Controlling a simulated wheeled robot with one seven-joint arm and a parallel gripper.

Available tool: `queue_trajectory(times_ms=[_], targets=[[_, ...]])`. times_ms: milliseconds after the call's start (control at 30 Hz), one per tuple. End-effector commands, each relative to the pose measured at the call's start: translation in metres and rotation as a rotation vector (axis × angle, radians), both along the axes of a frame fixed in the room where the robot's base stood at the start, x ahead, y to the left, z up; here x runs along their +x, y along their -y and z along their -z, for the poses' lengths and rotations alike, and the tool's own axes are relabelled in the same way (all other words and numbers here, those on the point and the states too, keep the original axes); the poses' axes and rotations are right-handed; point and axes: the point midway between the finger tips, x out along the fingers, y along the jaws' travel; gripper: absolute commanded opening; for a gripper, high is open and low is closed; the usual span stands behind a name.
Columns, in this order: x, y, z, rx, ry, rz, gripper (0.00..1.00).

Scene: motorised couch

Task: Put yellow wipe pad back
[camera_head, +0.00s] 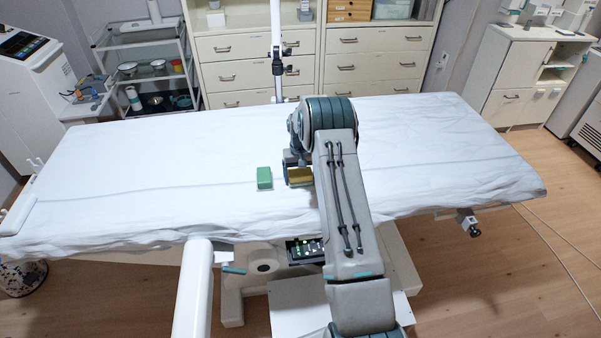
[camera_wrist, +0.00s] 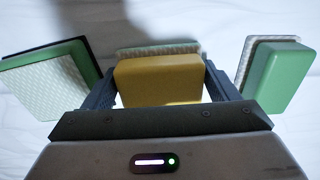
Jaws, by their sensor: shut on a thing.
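The yellow wipe pad (camera_wrist: 158,80) is a thick block between the two fingers of my gripper (camera_wrist: 157,72), which is shut on it. In the head view the pad (camera_head: 299,177) shows beside my wrist, over the middle of the white-covered couch (camera_head: 120,165). I cannot tell whether it touches the cover. My gripper's fingers are mostly hidden by my arm in the head view. A green pad (camera_head: 264,178) is just left of the yellow pad, apart from it.
In the wrist view, a green pad with white textured face (camera_wrist: 55,75) is at left, another green pad (camera_wrist: 275,75) at right, and a green-edged white piece (camera_wrist: 158,49) behind the yellow pad. The couch's left and right ends are clear. Drawer cabinets (camera_head: 235,70) stand behind.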

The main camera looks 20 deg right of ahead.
Motion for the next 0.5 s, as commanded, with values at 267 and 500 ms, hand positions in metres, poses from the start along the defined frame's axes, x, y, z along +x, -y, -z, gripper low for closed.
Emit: queue_trajectory(times_ms=[267, 500], targets=[[0.0002, 0.0003, 0.0035, 0.0, 0.002, 0.0, 0.6], [0.0002, 0.0001, 0.0055, 0.0, 0.002, 0.0, 1.0]])
